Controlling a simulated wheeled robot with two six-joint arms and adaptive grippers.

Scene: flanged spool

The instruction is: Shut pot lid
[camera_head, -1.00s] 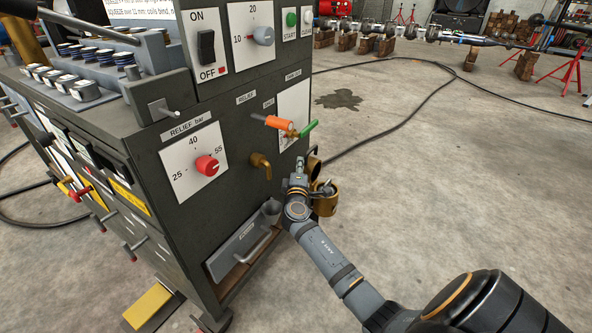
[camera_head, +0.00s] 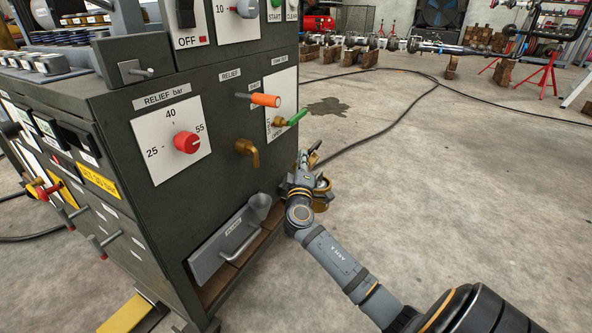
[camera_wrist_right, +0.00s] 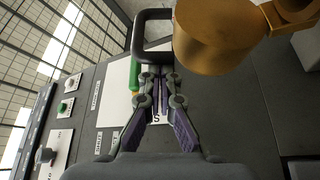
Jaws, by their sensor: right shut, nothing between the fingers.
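A brass pot (camera_head: 323,203) sits low beside the near right corner of the dark cabinet in the head view, largely hidden by my right wrist. My right gripper (camera_head: 310,160) is at the pot, by the cabinet's right edge. In the right wrist view, the gripper (camera_wrist_right: 160,74) is shut and empty, its dark fingers close together. A round brass body (camera_wrist_right: 213,42), part of the pot or its lid, looms just above and right of the fingertips. I cannot tell whether it touches them, nor how far the lid is open. My left gripper is out of view.
The dark cabinet (camera_head: 225,150) carries a red knob (camera_head: 187,142), an orange-handled lever (camera_head: 265,100), a green-handled valve (camera_head: 292,119) and a brass spout (camera_head: 249,151) near my right arm. Open concrete floor lies to the right.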

